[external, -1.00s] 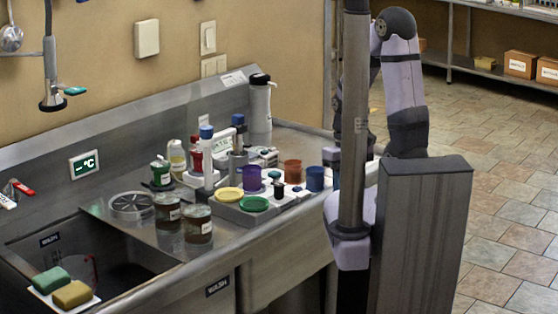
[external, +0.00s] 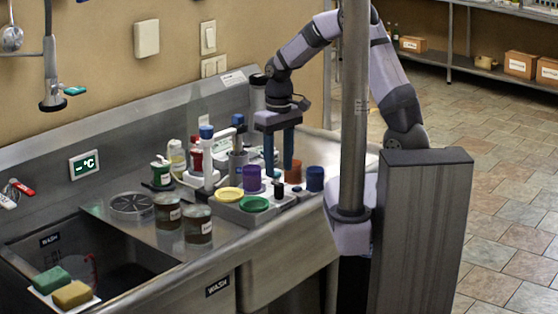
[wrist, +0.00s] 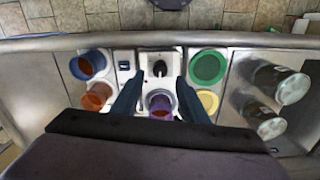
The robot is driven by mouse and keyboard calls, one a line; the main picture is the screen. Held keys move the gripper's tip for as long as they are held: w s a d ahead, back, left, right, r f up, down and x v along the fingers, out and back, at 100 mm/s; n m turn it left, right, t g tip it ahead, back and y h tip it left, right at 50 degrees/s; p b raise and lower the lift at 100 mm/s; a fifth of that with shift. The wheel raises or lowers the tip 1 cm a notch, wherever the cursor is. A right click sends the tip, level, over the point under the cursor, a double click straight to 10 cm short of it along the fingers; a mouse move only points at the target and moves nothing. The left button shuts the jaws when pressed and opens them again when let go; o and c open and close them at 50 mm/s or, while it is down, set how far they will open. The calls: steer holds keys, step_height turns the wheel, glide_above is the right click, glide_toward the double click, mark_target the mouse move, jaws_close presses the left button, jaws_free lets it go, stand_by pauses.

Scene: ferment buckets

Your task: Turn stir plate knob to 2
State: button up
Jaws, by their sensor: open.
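The stir plate knob (wrist: 160,68) is small and black, with a light mark on its front. It sits on the pale face of the stir plate (wrist: 144,60), and a purple cup (wrist: 158,105) stands behind it. The knob also shows in the external view (external: 279,189). My gripper (wrist: 160,78) is open and empty, pointing down above the stir plate. In the wrist view its two dark blue fingers lie on either side of the knob and cup. In the external view my gripper (external: 278,172) is above the knob, apart from it. The dial's numbers are too small to read.
A blue cup (wrist: 88,65) and an orange cup (wrist: 97,97) stand on one side. A green lid (wrist: 208,67) and a yellow lid (wrist: 208,102) lie on the other. Two jars (external: 168,212) (external: 198,224) stand near the sink. Bottles crowd the counter's back.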

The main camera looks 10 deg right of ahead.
mark_target(279, 184)
steer(key=shift+f+p, duration=1.05)
steer(key=shift+f, duration=2.35)
jaws_close()
